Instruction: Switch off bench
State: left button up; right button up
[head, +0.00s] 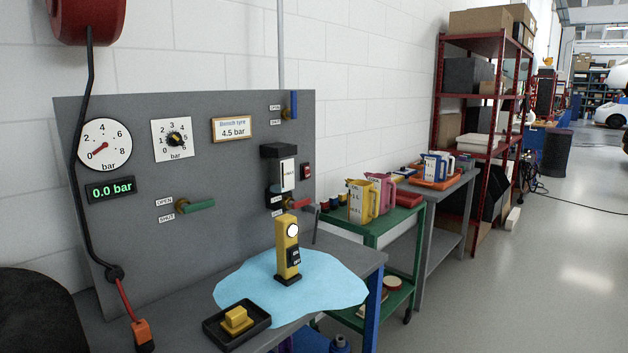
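The bench's grey panel (235,185) stands against the wall. It carries a dial gauge (105,145) with its red needle near 0, a digital display (111,190) reading 0.0 bar and a knob (174,139) on a bar scale. A small red switch (306,171) sits at the panel's right; its position is too small to tell. A green lever (198,206) and a red lever (299,204) lie roughly horizontal beside OPEN/SHUT labels. A blue lever (293,105) points vertically. A sign (231,129) reads "Bench tyre 4.5 bar". Neither of my grippers is in view.
A yellow device (287,252) with a round face stands on a light-blue patch (335,285) on the bench. A black tray (255,331) holds a yellow block. A green cart (372,237) stands right; the floor beyond is mostly clear.

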aim_at(306, 169)
jog(key=i+l+u, duration=0.1)
jog(key=i+l, duration=0.15)
jog(key=i+l+z, duration=0.1)
jog(key=i+l, duration=0.35)
jog(key=i, duration=0.3)
jog(key=i+l+z, duration=0.15)
jog(key=i, duration=0.2)
